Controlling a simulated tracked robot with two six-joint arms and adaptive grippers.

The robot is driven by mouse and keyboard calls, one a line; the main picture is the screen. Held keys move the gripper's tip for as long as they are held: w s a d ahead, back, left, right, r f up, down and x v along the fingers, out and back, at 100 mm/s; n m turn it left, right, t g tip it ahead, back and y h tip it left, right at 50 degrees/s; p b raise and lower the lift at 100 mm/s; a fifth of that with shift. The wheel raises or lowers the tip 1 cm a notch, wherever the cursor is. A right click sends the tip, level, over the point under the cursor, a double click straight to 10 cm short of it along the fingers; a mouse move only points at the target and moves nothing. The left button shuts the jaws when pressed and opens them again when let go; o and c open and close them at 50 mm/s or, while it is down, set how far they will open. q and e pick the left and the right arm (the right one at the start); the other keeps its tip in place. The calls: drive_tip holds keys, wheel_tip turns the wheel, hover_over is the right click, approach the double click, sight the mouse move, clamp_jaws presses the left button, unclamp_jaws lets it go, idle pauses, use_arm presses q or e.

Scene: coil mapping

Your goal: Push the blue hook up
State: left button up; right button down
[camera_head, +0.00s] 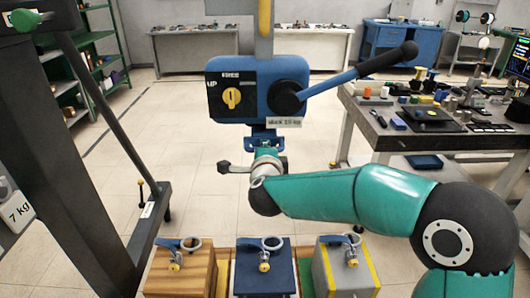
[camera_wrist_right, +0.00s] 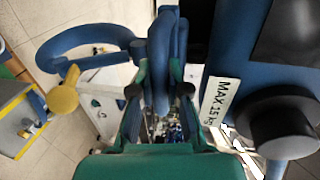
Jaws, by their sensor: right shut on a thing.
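A blue hoist box (camera_head: 228,108) hangs at the centre of the head view, with a yellow dial between marks reading UP and FREE and a long blue lever at its right. The blue hook (camera_head: 262,133) hangs just under the box, and its lower part is hidden by my arm. My right gripper (camera_wrist_right: 160,95) is below the box and shut around the hook's upright blue bar (camera_wrist_right: 161,55) in the wrist view. My left gripper is not in view.
A wooden block (camera_head: 185,275), a navy block (camera_head: 263,277) and a grey block (camera_head: 345,272) with yellow edges stand below in a row, each with a ring on top. A cluttered table (camera_head: 395,137) is at the right. A dark frame post (camera_head: 65,150) is at the left.

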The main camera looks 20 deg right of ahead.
drive_tip(key=c, duration=1.1)
unclamp_jaws()
drive_tip(key=shift+c, duration=0.2)
drive_tip(key=v, duration=1.2)
drive_tip(key=shift+f, duration=0.1)
